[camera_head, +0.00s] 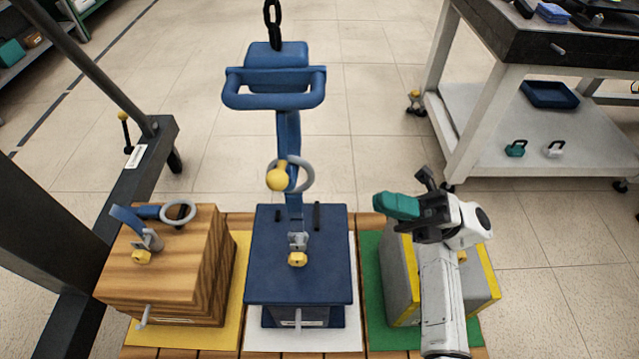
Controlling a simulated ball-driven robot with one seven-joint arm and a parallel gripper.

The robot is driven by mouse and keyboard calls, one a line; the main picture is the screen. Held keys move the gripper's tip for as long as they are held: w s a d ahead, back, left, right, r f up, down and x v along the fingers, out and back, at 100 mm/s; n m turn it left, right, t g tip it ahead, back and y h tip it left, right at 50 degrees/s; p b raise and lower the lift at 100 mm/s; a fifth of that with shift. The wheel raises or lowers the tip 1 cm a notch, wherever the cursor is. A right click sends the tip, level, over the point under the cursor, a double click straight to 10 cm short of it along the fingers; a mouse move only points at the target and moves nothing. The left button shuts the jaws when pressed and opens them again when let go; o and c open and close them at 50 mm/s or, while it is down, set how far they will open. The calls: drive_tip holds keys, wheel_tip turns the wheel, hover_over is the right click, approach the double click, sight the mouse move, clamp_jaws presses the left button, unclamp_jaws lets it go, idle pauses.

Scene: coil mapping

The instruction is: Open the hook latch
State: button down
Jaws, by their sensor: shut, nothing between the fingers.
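A blue upright fitting (289,135) rises from the blue box (265,265) in the middle. A grey ring (306,176) and a yellow knob (278,180) sit on its lower part. A small metal latch piece (297,240) with a yellow knob (297,259) is at its foot. The wooden box (165,250) at left bears a blue bent arm (132,222) with a grey ring (178,213). I cannot tell which part is the hook latch. My gripper (388,205), with teal fingertips, is shut and empty, right of the blue fitting and apart from it.
A blue handle block (275,80) tops the fitting, below a dark chain (273,20). A grey box with yellow edges (480,262) is partly hidden behind my arm. A white cart (475,130) stands at upper right. Dark frame bars (95,70) stand at left.

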drive_tip(key=p, duration=0.1)
approach(287, 182)
drive_tip(key=shift+n+g, duration=0.3)
drive_tip(key=shift+g, duration=0.1)
drive_tip(key=x, duration=0.4)
drive_tip(key=w+x, duration=0.1)
drive_tip(key=x, duration=0.1)
drive_tip(key=shift+a+f, duration=0.25)
drive_tip(key=shift+a, duration=0.15)
drive_tip(key=shift+r, duration=0.1)
